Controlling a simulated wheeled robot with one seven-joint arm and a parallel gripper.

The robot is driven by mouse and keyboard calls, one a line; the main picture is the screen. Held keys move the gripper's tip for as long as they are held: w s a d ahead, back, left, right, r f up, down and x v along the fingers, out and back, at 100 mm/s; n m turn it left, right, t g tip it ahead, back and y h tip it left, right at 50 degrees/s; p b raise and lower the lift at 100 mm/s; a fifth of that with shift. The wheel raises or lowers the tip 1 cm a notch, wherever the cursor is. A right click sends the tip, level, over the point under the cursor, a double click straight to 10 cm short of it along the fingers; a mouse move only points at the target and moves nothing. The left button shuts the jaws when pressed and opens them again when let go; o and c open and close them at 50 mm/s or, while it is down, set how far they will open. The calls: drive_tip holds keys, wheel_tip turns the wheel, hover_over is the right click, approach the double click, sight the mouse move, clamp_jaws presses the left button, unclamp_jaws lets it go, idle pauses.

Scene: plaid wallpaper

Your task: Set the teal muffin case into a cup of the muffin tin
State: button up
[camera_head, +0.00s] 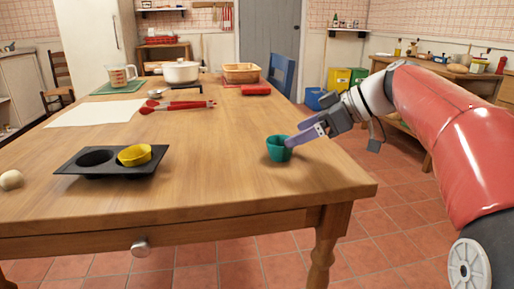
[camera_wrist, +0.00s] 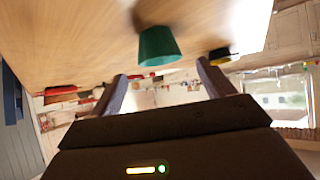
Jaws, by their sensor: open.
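The teal muffin case (camera_head: 279,150) stands upright on the wooden table near its right front corner. My gripper (camera_head: 293,141) is open, reaching in from the right, with its fingertips right by the case in the head view. In the wrist view the teal case (camera_wrist: 158,46) lies ahead of the gap between the open fingers (camera_wrist: 162,70), with no clear contact. The dark muffin tin (camera_head: 112,162) is at the left on the table. Its left cup is empty and its right cup holds a yellow case (camera_head: 135,155).
A pale round object (camera_head: 11,180) lies left of the tin. Red-handled utensils (camera_head: 178,106), a white sheet (camera_head: 97,111), a white pot (camera_head: 181,72) and a basket (camera_head: 241,72) are farther back. The table between tin and teal case is clear.

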sight(277, 151)
drive_tip(key=x, duration=0.8)
drive_tip(key=c, duration=1)
drive_tip(key=shift+r, duration=0.1)
drive_tip(key=shift+c, duration=0.2)
